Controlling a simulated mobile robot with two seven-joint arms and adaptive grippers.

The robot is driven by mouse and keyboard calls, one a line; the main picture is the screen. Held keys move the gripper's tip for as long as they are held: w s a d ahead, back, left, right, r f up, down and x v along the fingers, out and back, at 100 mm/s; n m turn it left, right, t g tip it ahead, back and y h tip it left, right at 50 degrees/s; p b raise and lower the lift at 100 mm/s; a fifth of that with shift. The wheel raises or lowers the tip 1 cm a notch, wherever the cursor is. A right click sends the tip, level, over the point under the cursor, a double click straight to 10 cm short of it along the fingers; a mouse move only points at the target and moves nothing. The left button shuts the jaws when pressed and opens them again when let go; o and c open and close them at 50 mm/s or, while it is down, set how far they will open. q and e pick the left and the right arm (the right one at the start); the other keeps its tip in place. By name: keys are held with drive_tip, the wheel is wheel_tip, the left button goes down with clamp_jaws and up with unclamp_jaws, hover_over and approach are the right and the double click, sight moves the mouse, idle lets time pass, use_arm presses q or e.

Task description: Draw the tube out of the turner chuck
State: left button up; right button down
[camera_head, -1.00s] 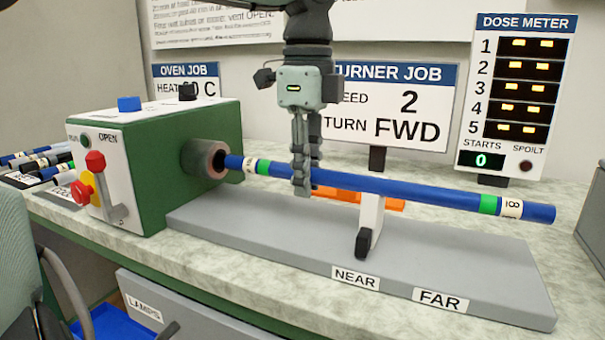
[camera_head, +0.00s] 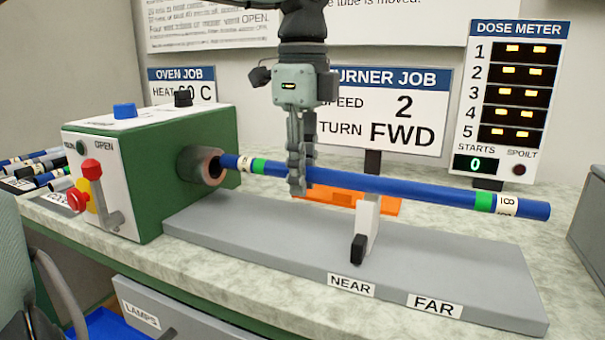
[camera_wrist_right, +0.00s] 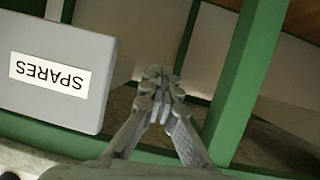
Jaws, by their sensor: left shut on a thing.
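The long blue tube (camera_head: 420,188) has a green and a white numbered band near each end. It slopes down to the right, with its left end at the mouth of the turner chuck (camera_head: 203,166). I cannot tell whether that end is still inside the bore. My left gripper (camera_head: 297,180) points down and is shut on the tube, nearer the chuck end. The tube passes above the white rest (camera_head: 367,222), with a visible gap. In the right wrist view, my right gripper (camera_wrist_right: 163,82) has its fingertips together, with nothing seen between them.
The green turner box (camera_head: 150,180) has a lever and buttons on its front. A grey bed (camera_head: 250,240) carries NEAR and FAR labels. An orange piece (camera_head: 345,198) lies behind. A SPARES box (camera_wrist_right: 60,80) is near my right gripper.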

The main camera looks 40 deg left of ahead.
use_arm(q)
drive_tip(key=shift+r+p, duration=0.4)
drive_tip(key=shift+r, duration=0.3)
drive_tip(key=shift+r+p, duration=0.4)
drive_tip(key=shift+r, duration=0.2)
drive_tip(key=shift+r+p, duration=0.4)
drive_tip(key=shift+r, duration=0.15)
drive_tip(key=shift+r+p, duration=0.4)
drive_tip(key=shift+r, duration=0.2)
drive_tip(key=shift+r+p, duration=0.6)
drive_tip(key=shift+r, duration=0.15)
drive_tip(key=shift+r+p, duration=0.45)
drive_tip(key=shift+r, duration=0.2)
use_arm(e)
drive_tip(key=s+d+f+m+g+h, duration=0.1)
drive_tip(key=s+d+f+g+h, duration=0.3)
drive_tip(key=s+d+f+g, duration=0.5)
drive_tip(key=shift+s+d+f+m+g+h, duration=0.35)
drive_tip(key=shift+s+d+f, duration=1.3)
drive_tip(key=shift+d+f, duration=0.55)
drive_tip(key=shift+a+f, duration=0.1)
